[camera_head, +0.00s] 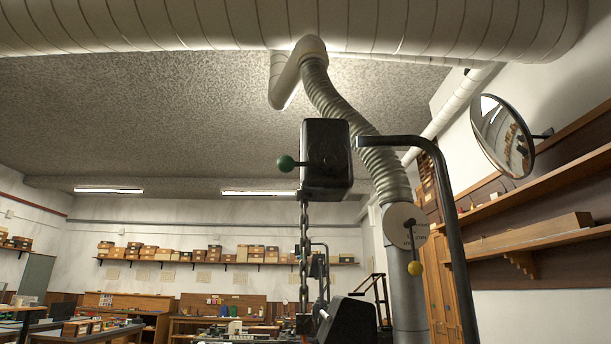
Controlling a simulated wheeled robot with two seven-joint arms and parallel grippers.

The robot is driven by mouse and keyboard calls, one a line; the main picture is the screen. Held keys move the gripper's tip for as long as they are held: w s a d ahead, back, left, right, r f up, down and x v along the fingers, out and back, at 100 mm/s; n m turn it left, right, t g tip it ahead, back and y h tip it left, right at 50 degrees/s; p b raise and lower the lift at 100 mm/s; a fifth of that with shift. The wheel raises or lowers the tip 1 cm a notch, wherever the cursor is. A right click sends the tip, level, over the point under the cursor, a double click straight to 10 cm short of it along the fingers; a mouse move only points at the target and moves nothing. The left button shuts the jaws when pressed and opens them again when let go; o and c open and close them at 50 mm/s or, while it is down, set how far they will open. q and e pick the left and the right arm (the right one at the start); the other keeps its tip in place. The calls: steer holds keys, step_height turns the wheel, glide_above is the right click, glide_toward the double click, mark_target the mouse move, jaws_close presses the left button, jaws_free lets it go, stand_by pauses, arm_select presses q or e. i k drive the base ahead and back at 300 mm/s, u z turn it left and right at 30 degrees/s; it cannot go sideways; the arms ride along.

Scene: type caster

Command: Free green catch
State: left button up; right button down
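A green ball knob (286,163), which looks like the green catch, sticks out on a short stem from the left side of a black box (326,160). The box hangs near the middle of the view, high up, with a chain (304,250) running down below it. Neither of my grippers can be made out in this view, so nothing is seen touching the green knob.
A dark bent bar (455,220) rises right of the box. A flexible duct (360,130) comes down behind it to a pipe with a yellow knob (415,268). A dark housing (348,322) stands low in the middle. A round mirror (502,136) hangs at right.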

mark_target(285, 163)
steer(key=z, duration=3.2)
steer(key=k, duration=1.85)
steer(key=u, duration=1)
